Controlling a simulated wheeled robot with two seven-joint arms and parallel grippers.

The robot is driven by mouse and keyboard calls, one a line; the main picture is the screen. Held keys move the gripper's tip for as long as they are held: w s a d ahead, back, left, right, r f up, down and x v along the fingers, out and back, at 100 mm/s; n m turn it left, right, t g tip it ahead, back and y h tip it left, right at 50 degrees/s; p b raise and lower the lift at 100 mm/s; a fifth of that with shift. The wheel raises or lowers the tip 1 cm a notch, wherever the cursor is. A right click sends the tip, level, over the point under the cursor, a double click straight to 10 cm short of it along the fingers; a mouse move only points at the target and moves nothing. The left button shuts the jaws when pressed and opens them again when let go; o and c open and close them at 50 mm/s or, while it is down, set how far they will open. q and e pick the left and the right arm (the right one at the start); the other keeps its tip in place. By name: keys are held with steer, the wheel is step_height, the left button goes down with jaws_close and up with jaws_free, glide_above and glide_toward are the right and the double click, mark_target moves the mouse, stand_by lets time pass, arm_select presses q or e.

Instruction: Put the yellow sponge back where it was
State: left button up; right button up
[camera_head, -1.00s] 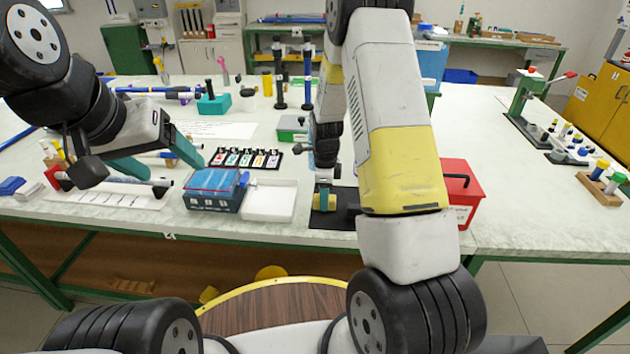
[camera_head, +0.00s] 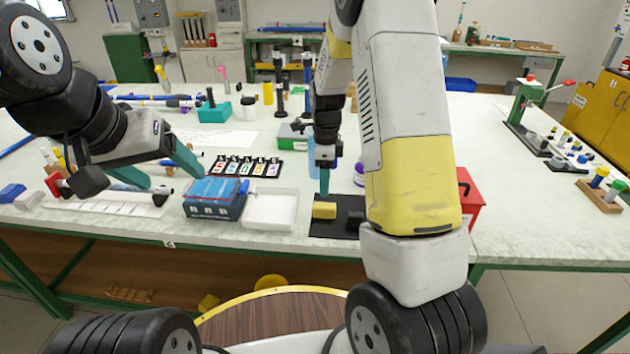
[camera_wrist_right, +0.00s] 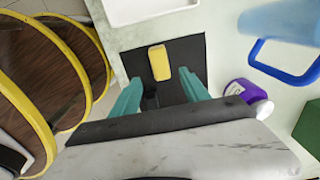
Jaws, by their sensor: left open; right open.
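The yellow sponge (camera_head: 324,210) lies on the left part of a black mat (camera_head: 346,230) near the table's front edge. My right gripper (camera_head: 324,182) is open and points down just above and behind the sponge. In the right wrist view the sponge (camera_wrist_right: 159,63) lies on the mat (camera_wrist_right: 190,50), beyond and between the two teal fingertips of the right gripper (camera_wrist_right: 158,82), with nothing held. A dark block on the mat shows by the left finger. My left gripper (camera_head: 170,172) is open and empty above the left part of the table.
A white tray (camera_head: 270,222) and a blue box (camera_head: 213,210) stand left of the mat. A red box (camera_head: 468,205) is to its right. A purple-labelled bottle (camera_wrist_right: 238,92) lies or stands beside the mat.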

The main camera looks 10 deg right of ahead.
steer(key=s+a+r+n+t+y, duration=0.1)
steer(key=s+r+n, duration=0.4)
steer(key=r, duration=0.3)
steer(key=s+r+n+t+y, duration=0.15)
steer(key=s+r+n, duration=0.25)
steer(key=r, duration=0.5)
steer(key=s+a+r+n+t, duration=0.1)
steer(key=s+r+n+t, duration=0.2)
steer(key=s+n, duration=0.9)
steer(key=shift+s+r+n+t, duration=0.35)
steer(key=shift+s+r+n, duration=0.05)
steer(key=shift+s+r, duration=1.25)
steer(key=shift+a, duration=0.1)
